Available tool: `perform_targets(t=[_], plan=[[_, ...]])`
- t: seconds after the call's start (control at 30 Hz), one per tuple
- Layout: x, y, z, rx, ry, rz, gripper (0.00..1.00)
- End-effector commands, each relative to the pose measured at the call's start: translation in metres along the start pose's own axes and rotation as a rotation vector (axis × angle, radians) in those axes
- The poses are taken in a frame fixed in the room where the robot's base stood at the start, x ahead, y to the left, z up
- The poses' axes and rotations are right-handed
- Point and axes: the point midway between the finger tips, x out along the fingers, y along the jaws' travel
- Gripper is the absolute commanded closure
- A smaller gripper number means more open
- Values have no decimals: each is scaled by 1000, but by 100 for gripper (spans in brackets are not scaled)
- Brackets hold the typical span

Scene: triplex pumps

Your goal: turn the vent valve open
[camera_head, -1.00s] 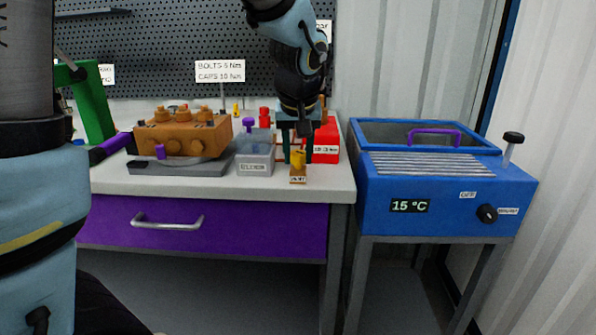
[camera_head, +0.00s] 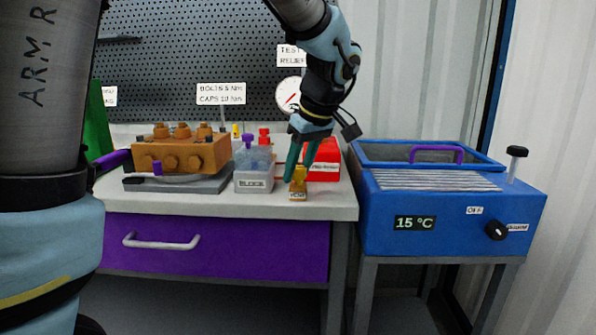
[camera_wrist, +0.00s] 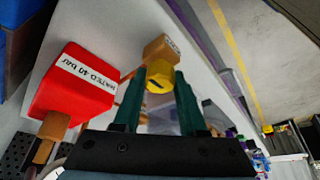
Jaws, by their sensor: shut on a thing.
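The vent valve is a small orange-brown block (camera_head: 298,195) with a label and a yellow knob (camera_head: 300,174) on top, near the bench's front right edge. In the wrist view the yellow knob (camera_wrist: 160,75) sits between the green fingers, and the block (camera_wrist: 160,47) is just beyond it. My gripper (camera_head: 297,172) comes down tilted from above, its fingers shut on the knob; it also shows in the wrist view (camera_wrist: 158,80). The finger contact is partly hidden in the head view.
A red box (camera_head: 325,163) stands right behind the valve, and a clear labelled bin (camera_head: 254,181) stands left of it. An orange pump block (camera_head: 180,156) sits on a grey base farther left.

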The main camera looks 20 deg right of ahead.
Motion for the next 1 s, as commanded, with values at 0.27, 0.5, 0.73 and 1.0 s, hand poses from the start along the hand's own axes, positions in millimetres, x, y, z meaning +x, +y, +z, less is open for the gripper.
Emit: perform_targets(t=[0.27, 0.5, 0.73, 1.0], plan=[[1, 0, 1, -25, -2, -12, 100], [1, 0, 1, -25, -2, -12, 100], [1, 0, 0, -24, -1, -11, 39], [0, 0, 0, -24, -1, -10, 29]])
